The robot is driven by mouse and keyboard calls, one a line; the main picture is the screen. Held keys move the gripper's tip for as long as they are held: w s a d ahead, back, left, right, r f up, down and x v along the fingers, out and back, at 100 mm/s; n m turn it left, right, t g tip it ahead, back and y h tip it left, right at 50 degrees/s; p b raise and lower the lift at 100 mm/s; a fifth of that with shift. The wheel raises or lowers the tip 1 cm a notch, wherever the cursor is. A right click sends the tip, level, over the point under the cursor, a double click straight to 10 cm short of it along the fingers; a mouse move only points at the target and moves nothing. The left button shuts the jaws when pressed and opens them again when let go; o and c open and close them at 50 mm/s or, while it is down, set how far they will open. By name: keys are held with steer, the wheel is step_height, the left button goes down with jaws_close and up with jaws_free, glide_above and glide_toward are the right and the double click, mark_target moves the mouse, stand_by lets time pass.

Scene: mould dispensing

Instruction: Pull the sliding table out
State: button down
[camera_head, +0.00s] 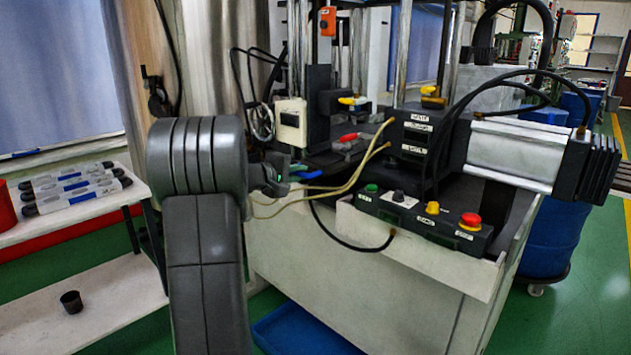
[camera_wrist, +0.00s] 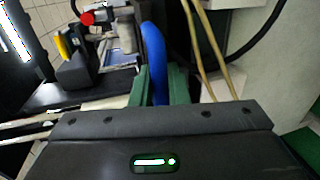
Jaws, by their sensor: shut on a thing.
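My gripper (camera_wrist: 158,84) is at the bottom middle of the wrist view, its green fingers closed on either side of a curved blue handle (camera_wrist: 152,45). In the head view my gripper (camera_head: 293,169) is beside the machine's left side, just right of my large grey arm link. A small part of the blue handle (camera_head: 310,174) shows there at the fingertips. The dark sliding table (camera_wrist: 70,95) lies to the left of the handle in the wrist view. Most of it is hidden in the head view by my arm and machine parts.
Yellowish hoses (camera_head: 350,180) hang close to my gripper. A control box with a red button (camera_head: 470,222) sits on the machine's front right. A white shelf (camera_head: 90,300) with a dark cup (camera_head: 71,302) stands at left. A blue tray (camera_head: 300,330) lies on the floor.

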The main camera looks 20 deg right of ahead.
steer(key=f+b+v, duration=0.2)
steer(key=v, duration=0.8)
steer(key=a+f+b+v, duration=0.1)
steer(key=f+b+v, duration=0.1)
steer(key=v, duration=0.9)
steer(key=shift+s+f+b, duration=0.25)
steer(key=shift+b, duration=0.5)
steer(key=shift+a, duration=0.1)
steer(key=c, duration=1.5)
jaws_free()
steer(key=shift+a+r, duration=0.1)
steer(key=p+v, duration=0.2)
steer(key=v, duration=1.1)
steer(key=shift+a+p, duration=0.3)
steer(key=shift+p, duration=0.1)
steer(key=shift+s, duration=0.1)
steer(key=b+x, duration=0.2)
steer(key=x, duration=1.2)
steer(key=shift+b, duration=0.35)
